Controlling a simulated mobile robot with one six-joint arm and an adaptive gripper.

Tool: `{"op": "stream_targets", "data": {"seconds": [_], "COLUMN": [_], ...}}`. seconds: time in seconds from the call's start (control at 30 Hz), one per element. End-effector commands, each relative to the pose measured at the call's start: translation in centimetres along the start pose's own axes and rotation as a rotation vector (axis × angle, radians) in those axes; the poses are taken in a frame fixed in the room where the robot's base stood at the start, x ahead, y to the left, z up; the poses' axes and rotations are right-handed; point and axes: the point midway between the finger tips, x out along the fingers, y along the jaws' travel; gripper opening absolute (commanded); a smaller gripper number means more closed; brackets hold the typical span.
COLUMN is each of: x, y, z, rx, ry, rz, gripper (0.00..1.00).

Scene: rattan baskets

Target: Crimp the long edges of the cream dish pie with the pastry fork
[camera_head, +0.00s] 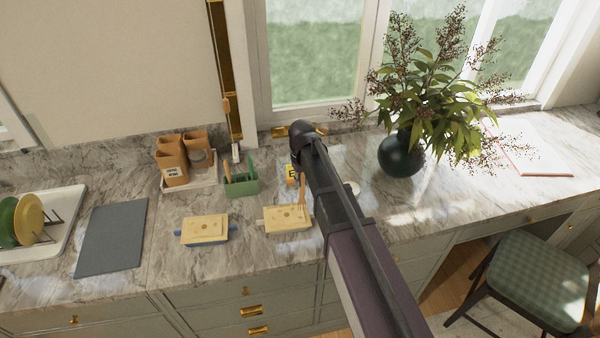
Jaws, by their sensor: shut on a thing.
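The cream dish pie (288,219) sits on the marble counter right of centre, a pale rectangular crust in a cream dish with small end handles. A second, similar pie in a blue dish (205,230) stands to its left. My gripper (301,176) is small in view and partly hidden by my arm, above the back right of the cream dish pie. It is shut on the pastry fork (302,190), whose tan length points down towards the pie's right end. I cannot tell whether the fork's tip touches the crust.
A green holder (241,185) with utensils stands behind the pies, and brown canisters (172,162) on a tray are further left. A grey board (111,238) and a plate rack (40,230) lie at the left. A dark vase (401,154) with branches stands at the right.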

Motion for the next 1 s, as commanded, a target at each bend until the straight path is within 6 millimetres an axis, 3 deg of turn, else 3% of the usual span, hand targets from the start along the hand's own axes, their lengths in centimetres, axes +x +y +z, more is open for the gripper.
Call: {"op": "stream_targets", "data": {"seconds": [0.2,0.67,1.0], "x": [0.0,0.1,1.6], "y": [-0.3,-0.4,-0.4], "z": [1.4,1.5,1.4], "rx": [0.0,0.0,0.0], "ry": [-0.001,-0.001,-0.001], "rz": [0.0,0.0,0.0], "gripper": [0.0,0.0,0.0]}}
